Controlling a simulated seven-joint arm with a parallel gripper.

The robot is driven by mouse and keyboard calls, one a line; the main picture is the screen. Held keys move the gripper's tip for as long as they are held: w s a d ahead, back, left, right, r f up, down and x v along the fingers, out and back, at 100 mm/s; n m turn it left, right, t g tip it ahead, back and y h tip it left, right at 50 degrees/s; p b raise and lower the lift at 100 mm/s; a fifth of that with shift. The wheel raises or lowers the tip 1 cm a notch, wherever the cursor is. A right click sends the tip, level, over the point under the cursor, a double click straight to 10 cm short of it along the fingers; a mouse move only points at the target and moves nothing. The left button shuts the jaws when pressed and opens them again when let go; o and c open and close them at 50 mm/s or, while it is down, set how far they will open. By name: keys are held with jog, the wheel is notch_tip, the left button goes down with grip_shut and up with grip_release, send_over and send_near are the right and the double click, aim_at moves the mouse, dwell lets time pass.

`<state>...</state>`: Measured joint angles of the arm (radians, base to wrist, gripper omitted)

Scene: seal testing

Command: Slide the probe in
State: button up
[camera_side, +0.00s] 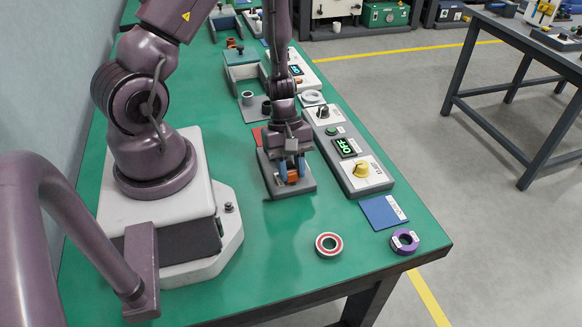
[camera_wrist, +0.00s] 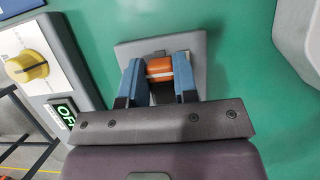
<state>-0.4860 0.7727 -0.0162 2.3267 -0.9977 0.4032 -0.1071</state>
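An orange piece (camera_wrist: 159,69), which looks like the probe, sits between the blue fingers of my gripper (camera_wrist: 160,82). The fingers touch it on both sides, so the gripper looks shut on it. In the side view the orange piece (camera_side: 292,176) shows low between the fingertips of my gripper (camera_side: 291,181). The gripper is over a grey block (camera_side: 303,191) on the green table, which also shows in the wrist view (camera_wrist: 126,50). The fingers hide the block's middle. I cannot tell whether the orange piece is in an opening there.
A grey control box (camera_side: 372,183) with a yellow knob (camera_side: 361,170) and a lit OFF display stands just right of the block. A blue card (camera_side: 380,212), a red-and-white ring (camera_side: 329,245) and a purple ring (camera_side: 405,242) lie nearer.

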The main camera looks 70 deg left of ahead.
jog(key=shift+a, duration=1.4)
grip_shut()
jog(key=o, duration=0.9)
grip_release()
jog(key=shift+o, duration=0.2)
jog(key=shift+r, duration=0.15)
jog(key=v, duration=1.2)
jog(key=shift+a+r, duration=0.15)
jog(key=shift+r, duration=0.15)
